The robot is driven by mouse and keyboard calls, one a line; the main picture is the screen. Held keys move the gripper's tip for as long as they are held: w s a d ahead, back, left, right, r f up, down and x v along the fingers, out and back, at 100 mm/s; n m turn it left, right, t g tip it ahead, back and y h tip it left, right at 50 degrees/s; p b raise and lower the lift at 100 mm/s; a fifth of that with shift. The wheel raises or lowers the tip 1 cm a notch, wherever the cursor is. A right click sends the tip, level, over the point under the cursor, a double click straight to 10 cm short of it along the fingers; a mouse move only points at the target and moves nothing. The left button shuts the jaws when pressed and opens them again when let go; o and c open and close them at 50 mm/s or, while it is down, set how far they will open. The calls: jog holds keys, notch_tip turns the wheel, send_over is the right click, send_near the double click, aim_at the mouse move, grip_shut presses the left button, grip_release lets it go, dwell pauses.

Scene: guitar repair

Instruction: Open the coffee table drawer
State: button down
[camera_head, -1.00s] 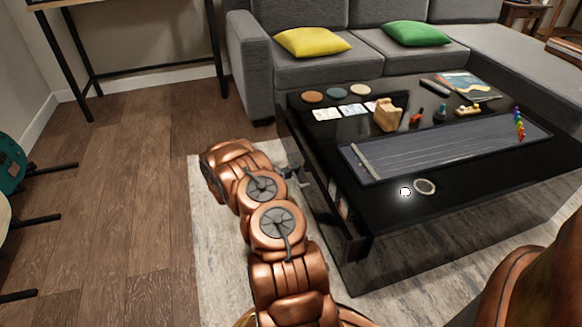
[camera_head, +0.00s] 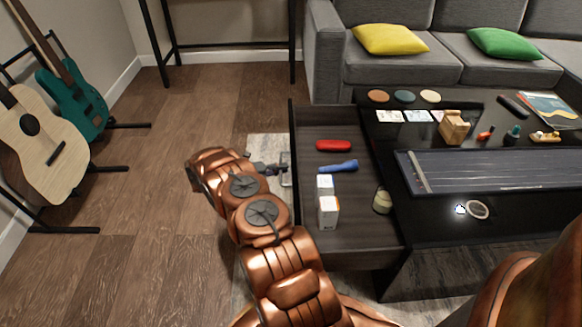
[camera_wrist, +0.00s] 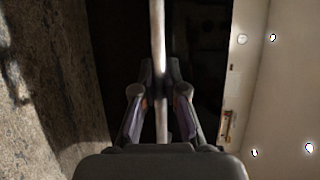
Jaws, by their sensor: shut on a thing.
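The coffee table (camera_head: 450,232) is black and stands on the right in the head view. Its drawer (camera_head: 345,234) is pulled out to the left, with its inside showing. It holds a red item (camera_head: 333,146), a blue item (camera_head: 338,166), small white boxes (camera_head: 328,212) and a round pale item (camera_head: 382,202). My gripper (camera_head: 276,170) is at the outer left face of the drawer. In the wrist view my gripper (camera_wrist: 160,100) is shut on a thin upright bar, the drawer handle (camera_wrist: 157,40). The handle is mostly hidden in the head view.
A grey sofa (camera_head: 400,82) stands behind the table. Guitars (camera_head: 45,145) on black stands are at the left. Cards, coasters and a long dark board (camera_head: 490,170) lie on the tabletop.

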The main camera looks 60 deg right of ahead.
jog(key=shift+w+a+r, duration=0.1)
jog(key=shift+w+a, duration=0.2)
jog(key=shift+w, duration=0.25)
jog(key=shift+w+a, duration=0.3)
jog(key=shift+w, duration=0.35)
jog(key=c, duration=1.2)
grip_release()
jog(key=shift+a, duration=0.1)
jog(key=v, duration=1.2)
